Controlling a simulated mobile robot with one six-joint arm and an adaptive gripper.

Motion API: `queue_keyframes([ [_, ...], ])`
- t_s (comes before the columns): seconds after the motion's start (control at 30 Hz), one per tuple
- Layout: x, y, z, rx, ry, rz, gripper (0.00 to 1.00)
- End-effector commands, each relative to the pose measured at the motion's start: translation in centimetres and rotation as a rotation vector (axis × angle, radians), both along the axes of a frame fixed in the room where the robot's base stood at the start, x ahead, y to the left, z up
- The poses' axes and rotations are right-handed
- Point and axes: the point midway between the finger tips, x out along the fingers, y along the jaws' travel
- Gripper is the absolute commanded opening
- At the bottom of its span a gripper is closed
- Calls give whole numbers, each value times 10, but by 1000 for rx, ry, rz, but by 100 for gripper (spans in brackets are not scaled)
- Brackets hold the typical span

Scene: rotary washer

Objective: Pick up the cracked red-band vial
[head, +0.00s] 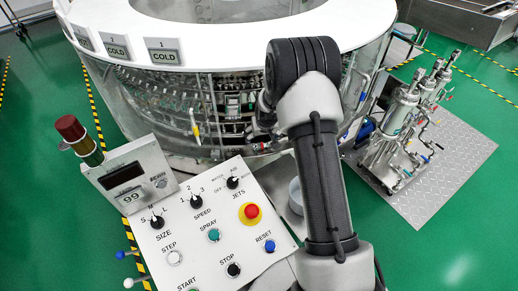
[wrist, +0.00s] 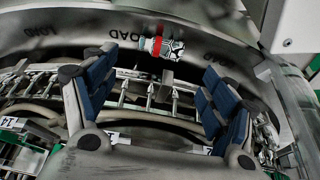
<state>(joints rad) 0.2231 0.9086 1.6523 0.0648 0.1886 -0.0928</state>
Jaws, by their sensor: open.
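A small vial (wrist: 161,46) with a red band and dark crack-like marks shows in the wrist view, at the upper middle. It lies on its side in front of a grey wall lettered "LOAD". My gripper (wrist: 152,98) is open, with its blue-padded fingers spread wide to the left and right below the vial. Nothing is between the fingertips that I can tell as held; the vial is beyond them.
Metal nozzles or holders (wrist: 150,92) and numbered tags (wrist: 112,137) line the washer behind and between my fingers. In the head view a control panel (head: 215,225) with knobs and buttons stands at the front left. A pump unit (head: 405,125) stands on a metal plate at right.

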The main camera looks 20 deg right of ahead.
Motion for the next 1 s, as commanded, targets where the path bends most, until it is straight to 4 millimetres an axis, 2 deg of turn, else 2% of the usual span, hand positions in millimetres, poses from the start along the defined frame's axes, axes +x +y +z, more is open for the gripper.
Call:
queue_keyframes([
  [0.03, 3, 0, -8, 0, 0, 0, 78],
  [0.33, 8, -1, -25, 0, 0, 0, 78],
  [0.6, 19, -3, -62, 0, 0, 0, 78],
  [0.87, 21, -3, -63, 0, 0, 0, 78],
  [1.0, 21, -3, -63, 0, 0, 0, 68],
])
